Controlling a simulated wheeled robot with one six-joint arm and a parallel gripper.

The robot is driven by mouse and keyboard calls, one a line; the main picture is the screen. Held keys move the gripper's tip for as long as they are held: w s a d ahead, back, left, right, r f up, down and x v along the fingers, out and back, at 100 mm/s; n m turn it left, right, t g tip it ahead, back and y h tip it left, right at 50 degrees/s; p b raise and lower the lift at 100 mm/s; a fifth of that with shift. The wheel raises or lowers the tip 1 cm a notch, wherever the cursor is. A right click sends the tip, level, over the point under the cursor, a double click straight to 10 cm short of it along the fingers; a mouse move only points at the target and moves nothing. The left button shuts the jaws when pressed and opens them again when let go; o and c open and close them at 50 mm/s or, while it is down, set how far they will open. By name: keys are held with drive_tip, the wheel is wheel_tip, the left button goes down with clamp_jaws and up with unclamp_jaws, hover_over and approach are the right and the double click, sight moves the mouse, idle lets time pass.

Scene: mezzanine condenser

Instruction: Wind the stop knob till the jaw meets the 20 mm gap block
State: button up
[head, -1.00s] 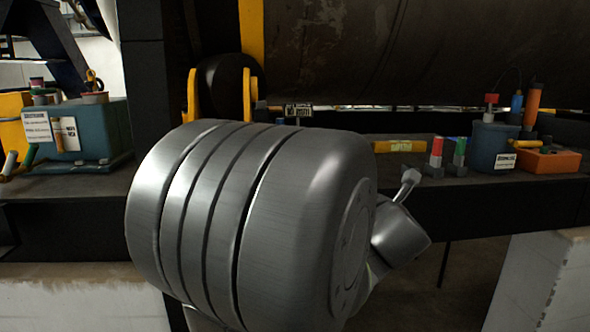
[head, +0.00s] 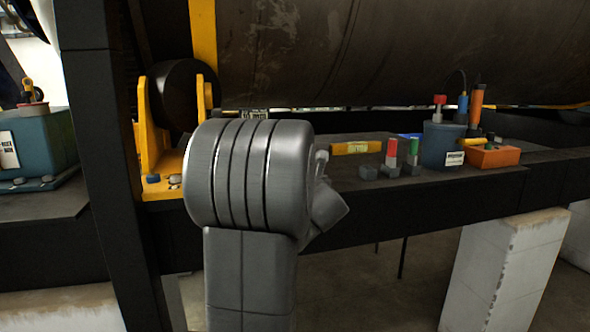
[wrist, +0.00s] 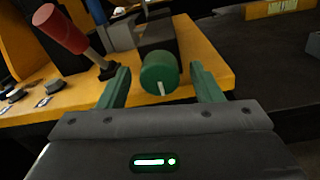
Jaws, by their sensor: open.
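In the wrist view the green stop knob (wrist: 159,74), with a white mark on its face, sits at the front of a dark block (wrist: 157,37) on a yellow plate (wrist: 205,78). My gripper (wrist: 159,71) is open, one green finger on each side of the knob, with gaps showing on both sides. I cannot tell whether the fingertips reach past its face. A grey metal piece (wrist: 118,34) stands left of the dark block. I cannot clearly make out the jaw or the 20 mm gap block. In the head view my arm hides the knob and my gripper.
A red-handled lever (wrist: 64,32) rises close to my left finger. In the head view a yellow roller bracket (head: 147,128) stands left of my arm. A yellow bar (head: 356,148), red and green pieces (head: 392,150), a blue pot (head: 441,145) and an orange box (head: 493,156) lie to the right.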

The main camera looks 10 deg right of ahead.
drive_tip(key=shift+w, duration=0.9)
drive_tip(key=c, duration=1)
drive_tip(key=shift+f+m+b, duration=0.15)
drive_tip(key=shift+m+b, duration=0.45)
drive_tip(key=shift+b, duration=0.1)
drive_tip(key=shift+m+b, duration=0.45)
drive_tip(key=shift+m, duration=0.55)
drive_tip(key=o, duration=1)
